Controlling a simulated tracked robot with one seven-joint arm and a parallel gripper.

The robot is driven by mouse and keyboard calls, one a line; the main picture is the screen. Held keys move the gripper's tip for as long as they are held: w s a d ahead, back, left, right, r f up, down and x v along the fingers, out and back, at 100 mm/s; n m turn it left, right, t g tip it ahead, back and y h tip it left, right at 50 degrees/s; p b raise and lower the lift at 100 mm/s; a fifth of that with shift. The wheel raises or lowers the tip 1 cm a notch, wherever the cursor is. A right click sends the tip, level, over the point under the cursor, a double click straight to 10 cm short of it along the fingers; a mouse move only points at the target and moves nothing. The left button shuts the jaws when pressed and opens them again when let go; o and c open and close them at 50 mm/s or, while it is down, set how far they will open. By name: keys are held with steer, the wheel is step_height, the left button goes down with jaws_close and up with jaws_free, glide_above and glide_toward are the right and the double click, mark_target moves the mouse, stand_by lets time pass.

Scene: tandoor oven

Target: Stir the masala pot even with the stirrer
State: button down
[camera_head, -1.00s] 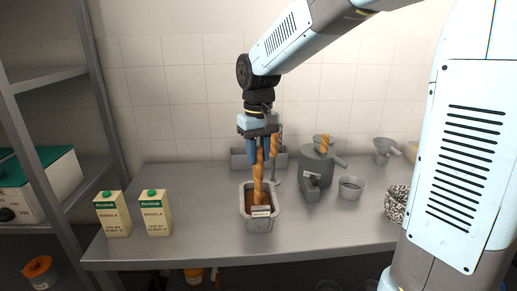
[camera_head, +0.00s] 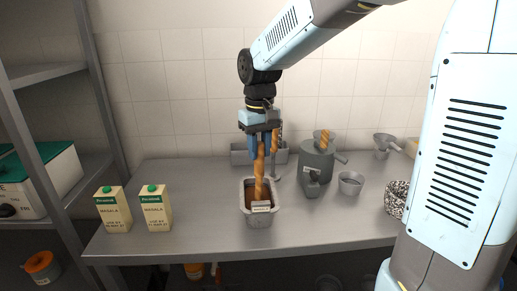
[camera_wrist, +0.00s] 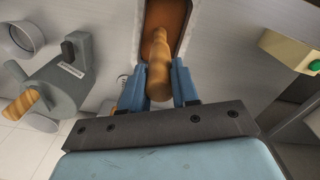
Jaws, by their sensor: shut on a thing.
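The masala pot (camera_head: 259,217) is a rectangular metal container with a small label on its front, standing near the middle of the counter. It holds brown-orange masala, which also shows in the wrist view (camera_wrist: 181,18). The stirrer (camera_head: 260,171) has a twisted wooden handle and stands nearly upright with its lower end in the masala. My gripper (camera_head: 260,150) is above the pot with its blue fingers shut on the stirrer's handle. In the wrist view the handle (camera_wrist: 158,65) sits between the fingers. The stirrer's lower end is hidden in the masala.
A grey cylindrical vessel (camera_head: 316,162) with a wooden handle, a small metal cup (camera_head: 350,184) and a speckled container (camera_head: 397,196) are to the right. A metal bin (camera_head: 243,157) is behind.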

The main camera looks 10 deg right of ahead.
steer(key=shift+d, duration=0.2)
steer(key=shift+w, duration=0.2)
steer(key=shift+w+a, duration=0.15)
steer(key=shift+a, duration=0.3)
steer(key=shift+s+a, duration=0.25)
steer(key=shift+d, duration=0.7)
steer(key=shift+w+a, duration=0.2)
steer(key=shift+w, duration=0.05)
step_height(320, 180, up, 12)
steer(key=shift+s+f, duration=0.1)
steer(key=shift+f, duration=0.15)
